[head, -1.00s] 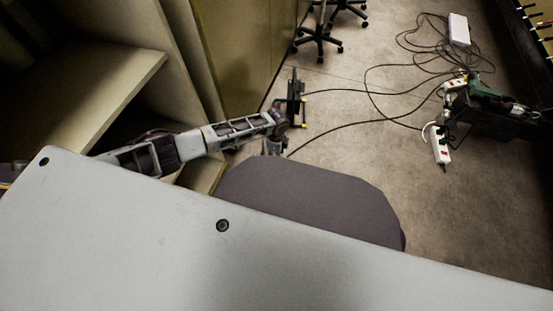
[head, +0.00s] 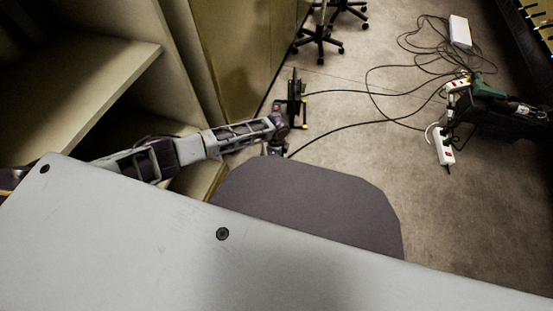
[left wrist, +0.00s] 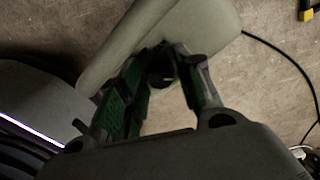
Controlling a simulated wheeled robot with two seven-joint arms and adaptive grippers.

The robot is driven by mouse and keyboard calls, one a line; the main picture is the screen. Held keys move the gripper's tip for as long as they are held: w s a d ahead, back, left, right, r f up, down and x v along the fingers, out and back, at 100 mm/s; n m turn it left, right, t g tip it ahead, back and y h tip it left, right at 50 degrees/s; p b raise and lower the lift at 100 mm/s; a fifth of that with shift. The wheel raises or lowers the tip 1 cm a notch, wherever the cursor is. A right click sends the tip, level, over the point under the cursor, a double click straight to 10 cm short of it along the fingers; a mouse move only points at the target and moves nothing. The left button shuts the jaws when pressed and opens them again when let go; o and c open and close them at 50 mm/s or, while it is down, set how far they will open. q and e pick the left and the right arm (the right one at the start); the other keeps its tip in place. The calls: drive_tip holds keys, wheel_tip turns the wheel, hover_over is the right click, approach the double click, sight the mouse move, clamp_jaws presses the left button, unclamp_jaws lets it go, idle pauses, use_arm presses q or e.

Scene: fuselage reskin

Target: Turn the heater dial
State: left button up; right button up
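My left arm reaches in from the left in the head view, past the dark rounded panel, and its end (head: 277,146) points down toward the floor. The left wrist view shows my left gripper (left wrist: 164,58) with two green-padded fingers standing apart. A small dark round thing (left wrist: 160,74) shows between the fingers; I cannot tell whether it is the heater dial or whether the fingers touch it. A pale rounded slab (left wrist: 112,62) lies behind the fingertips. I cannot make out the heater dial for sure in either view. My right gripper is not in view.
Open shelves (head: 95,65) stand close on the left. A dark stand with yellow ends (head: 294,95) is beyond my left arm. Cables and a white power strip (head: 444,146) lie on the floor near a green and black tool (head: 482,92). Chair bases (head: 320,43) stand at the back.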

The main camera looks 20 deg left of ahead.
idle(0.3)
use_arm(q)
clamp_jaws()
